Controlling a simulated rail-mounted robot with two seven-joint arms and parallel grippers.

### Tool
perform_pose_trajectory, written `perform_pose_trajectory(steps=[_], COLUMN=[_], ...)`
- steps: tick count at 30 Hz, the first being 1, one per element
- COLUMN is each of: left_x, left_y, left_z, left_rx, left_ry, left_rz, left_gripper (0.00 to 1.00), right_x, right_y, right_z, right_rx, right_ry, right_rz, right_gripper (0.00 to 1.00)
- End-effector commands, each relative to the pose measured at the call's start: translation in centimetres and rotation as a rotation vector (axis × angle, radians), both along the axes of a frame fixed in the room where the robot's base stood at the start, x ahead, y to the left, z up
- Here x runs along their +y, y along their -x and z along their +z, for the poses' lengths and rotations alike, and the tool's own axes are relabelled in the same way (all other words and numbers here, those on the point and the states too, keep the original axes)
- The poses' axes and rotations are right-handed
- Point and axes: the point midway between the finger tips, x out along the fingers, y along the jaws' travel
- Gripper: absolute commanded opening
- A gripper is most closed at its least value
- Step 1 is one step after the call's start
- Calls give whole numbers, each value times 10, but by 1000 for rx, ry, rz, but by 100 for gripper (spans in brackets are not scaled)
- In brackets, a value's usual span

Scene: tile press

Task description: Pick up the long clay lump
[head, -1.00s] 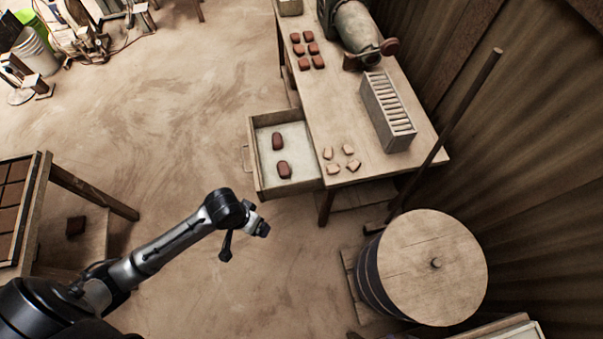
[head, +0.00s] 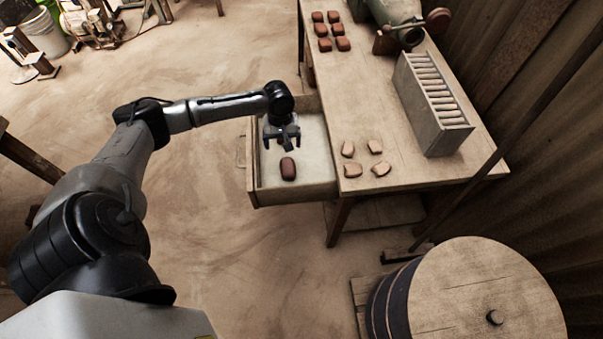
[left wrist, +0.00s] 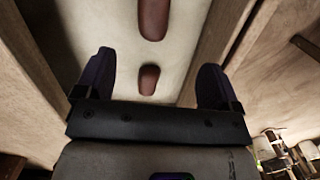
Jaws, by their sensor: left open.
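Two reddish-brown clay lumps lie in the pale-bottomed open drawer (head: 253,172). The front lump (head: 288,168) shows just in front of my left gripper (head: 282,140) in the head view; the other is hidden there by the gripper. In the left wrist view one lump (left wrist: 150,78) lies between the two open fingers (left wrist: 156,70), apart from them. Another lump (left wrist: 153,18) is cut off by the top edge and looks longer, though I cannot tell the true lengths. My left gripper is empty above the drawer. My right gripper is not in view.
The drawer walls (left wrist: 210,50) rise on both sides of the lumps. The worktable (head: 400,140) beside it carries several brown lumps (head: 341,44), several pale pieces (head: 381,170) and a slotted box (head: 430,105). A round-lidded barrel (head: 480,290) stands at the front right.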

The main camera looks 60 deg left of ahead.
Motion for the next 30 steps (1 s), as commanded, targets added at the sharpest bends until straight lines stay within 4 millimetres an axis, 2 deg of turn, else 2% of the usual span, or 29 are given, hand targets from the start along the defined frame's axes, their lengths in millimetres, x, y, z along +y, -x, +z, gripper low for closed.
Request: perform_pose_trajectory(steps=[1, 8, 14, 21, 30], left_x=[7, 14, 12, 7, 5], left_y=[-2, -3, -1, 0, 1], left_z=[-5, -10, -35, -77, -94], left_rx=[0, 3, 6, 6, 3], left_ry=[-4, -1, -1, -1, -2], left_rz=[25, 69, 69, 68, 66], left_gripper=[88, 88, 88, 88, 88], right_x=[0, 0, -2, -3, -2], right_y=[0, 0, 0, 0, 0], right_z=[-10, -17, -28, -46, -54], right_rx=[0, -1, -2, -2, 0], right_ry=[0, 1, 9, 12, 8], right_rz=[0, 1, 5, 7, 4], right_gripper=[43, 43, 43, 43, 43])
